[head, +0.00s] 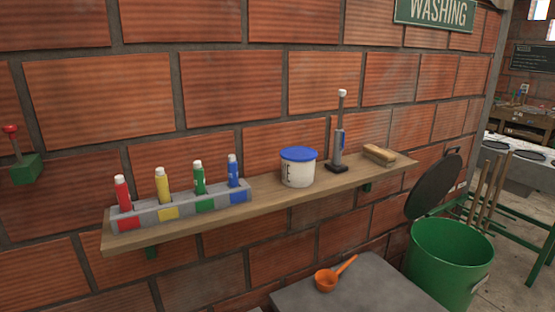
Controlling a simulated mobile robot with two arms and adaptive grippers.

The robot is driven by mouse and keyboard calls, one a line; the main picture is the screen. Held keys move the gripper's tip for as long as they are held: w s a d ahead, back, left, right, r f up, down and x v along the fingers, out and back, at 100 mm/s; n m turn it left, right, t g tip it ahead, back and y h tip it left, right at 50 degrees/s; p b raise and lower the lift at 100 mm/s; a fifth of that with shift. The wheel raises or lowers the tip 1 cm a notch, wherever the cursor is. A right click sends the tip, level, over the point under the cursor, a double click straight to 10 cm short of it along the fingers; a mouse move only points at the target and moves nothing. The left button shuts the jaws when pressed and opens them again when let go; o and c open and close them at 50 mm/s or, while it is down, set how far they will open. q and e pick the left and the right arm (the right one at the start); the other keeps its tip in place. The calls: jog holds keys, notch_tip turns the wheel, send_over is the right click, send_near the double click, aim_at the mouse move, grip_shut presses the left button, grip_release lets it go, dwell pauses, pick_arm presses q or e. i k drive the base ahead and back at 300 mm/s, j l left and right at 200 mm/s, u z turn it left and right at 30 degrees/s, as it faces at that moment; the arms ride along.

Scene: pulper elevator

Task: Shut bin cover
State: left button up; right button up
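A green bin (447,268) stands on the floor at the lower right, and its top is open. Its dark round cover (434,187) is tilted up behind the rim, leaning back toward the brick wall. The inside of the bin shows green, and its bottom is hidden. Neither of my grippers is in view.
A wooden shelf (330,190) on the brick wall holds several coloured bottles, a tub with a blue lid (298,167), a metal device (340,140) and a brush (379,154). Below, a grey surface (375,290) beside the bin holds an orange scoop (328,279). Wooden handles (490,190) stand behind the bin.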

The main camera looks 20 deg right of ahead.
aim_at(435, 185)
jog(key=z, duration=1.85)
jog(key=i+u, duration=0.1)
jog(key=u, duration=0.4)
jog(key=i+l+u, duration=0.35)
jog(key=i+l, duration=0.15)
jog(key=l, duration=0.2)
jog(key=i+l+u, duration=0.2)
jog(key=l, duration=0.2)
jog(key=i+l+u, duration=0.2)
jog(key=l, duration=0.25)
